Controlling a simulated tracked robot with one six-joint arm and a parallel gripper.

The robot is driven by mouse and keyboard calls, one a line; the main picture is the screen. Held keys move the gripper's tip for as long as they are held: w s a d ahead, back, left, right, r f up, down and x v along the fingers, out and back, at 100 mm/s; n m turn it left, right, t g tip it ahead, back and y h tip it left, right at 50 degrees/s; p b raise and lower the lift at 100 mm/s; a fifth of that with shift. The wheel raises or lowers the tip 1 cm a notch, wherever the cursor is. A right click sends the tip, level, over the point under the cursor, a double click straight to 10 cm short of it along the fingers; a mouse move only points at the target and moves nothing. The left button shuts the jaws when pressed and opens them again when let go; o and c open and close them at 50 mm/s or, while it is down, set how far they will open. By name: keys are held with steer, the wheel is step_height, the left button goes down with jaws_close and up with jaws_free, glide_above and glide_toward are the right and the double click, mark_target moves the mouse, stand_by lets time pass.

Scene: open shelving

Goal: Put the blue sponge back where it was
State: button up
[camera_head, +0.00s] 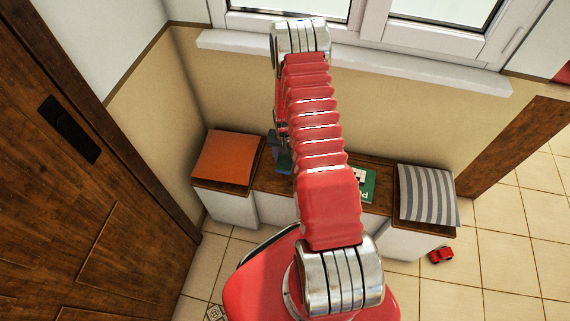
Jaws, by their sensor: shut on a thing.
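My red arm reaches up and away over a low bench. My gripper (281,131) shows only in part at the left edge of the arm, above the bench's left middle. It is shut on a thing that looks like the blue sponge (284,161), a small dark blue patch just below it. The arm hides much of the gripper and of the blue thing. I cannot tell whether the blue thing touches the bench.
The bench (267,182) carries an orange cushion (228,157) at left, a striped cushion (427,194) at right, and a green item with white marks (363,184). A red toy car (441,255) lies on the tiled floor. A wooden door (85,190) stands at left, a windowsill (420,72) behind.

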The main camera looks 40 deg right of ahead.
mark_target(285, 160)
steer(key=shift+f, duration=2.1)
steer(key=o, duration=1.2)
steer(key=shift+r, duration=0.15)
steer(key=shift+r, duration=5.9)
